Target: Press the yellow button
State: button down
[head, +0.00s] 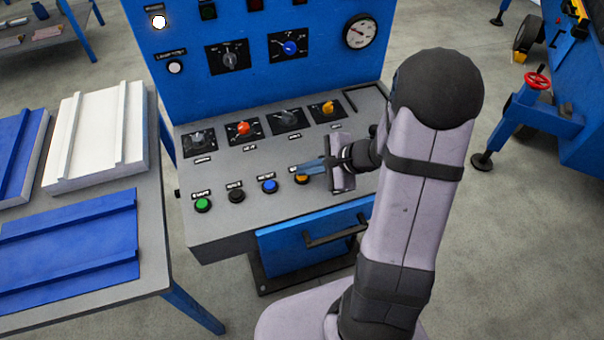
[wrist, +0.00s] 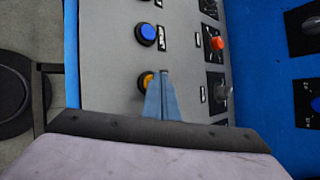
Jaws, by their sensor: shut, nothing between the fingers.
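The yellow button (head: 301,179) is the rightmost in a row of buttons on the grey sloped panel (head: 222,230) in the head view. It is partly hidden by my gripper's blue fingers. In the wrist view the yellow button (wrist: 146,80) shows just beside the fingertips, partly covered by them. My gripper (head: 300,169) is shut and empty, with its tips over or right beside the yellow button; it also shows in the wrist view (wrist: 164,75). I cannot tell whether the tips touch the button.
A blue button (head: 269,186), a black button (head: 237,195) and a green button (head: 203,204) sit left of the yellow one. Several knobs, including a red one (head: 242,129), stand behind. A drawer handle (head: 336,233) projects below the panel's front edge.

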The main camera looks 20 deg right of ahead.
aim_at(306, 177)
jog(key=shift+r, duration=0.55)
jog(key=shift+r+p, duration=0.15)
jog(key=shift+p, duration=0.15)
jog(key=shift+r+p, duration=1.85)
jog(key=shift+r, duration=0.55)
jog(key=s+f+n+g, duration=0.1)
jog(key=s, duration=0.2)
jog(key=s+a+f+n+g, duration=0.1)
jog(key=s+f+g, duration=0.1)
jog(key=s, duration=0.2)
jog(key=s+f+n+g, duration=0.1)
jog(key=s+n, duration=0.1)
jog(key=s, duration=0.1)
jog(key=shift+s+a+f+g, duration=0.2)
jog(key=shift+f+g, duration=0.1)
jog(key=shift+f, duration=0.05)
jog(key=s+d+r+n+g+h+p, duration=0.1)
jog(key=s+r+n+g+h, duration=0.15)
jog(key=s+n, duration=0.35)
jog(key=s+d+r+n+g+h+p, duration=0.1)
jog(key=s+r+n+g+h, duration=0.15)
jog(key=s+n, duration=0.25)
jog(key=w+a+r+n+t+h+p, duration=0.1)
jog(key=w+a+r+n+t, duration=0.1)
jog(key=w+a+r+n, duration=0.1)
jog(key=shift+a+r+n+t, duration=0.35)
jog(key=shift+a+r, duration=0.3)
jog(key=shift+a, duration=0.35)
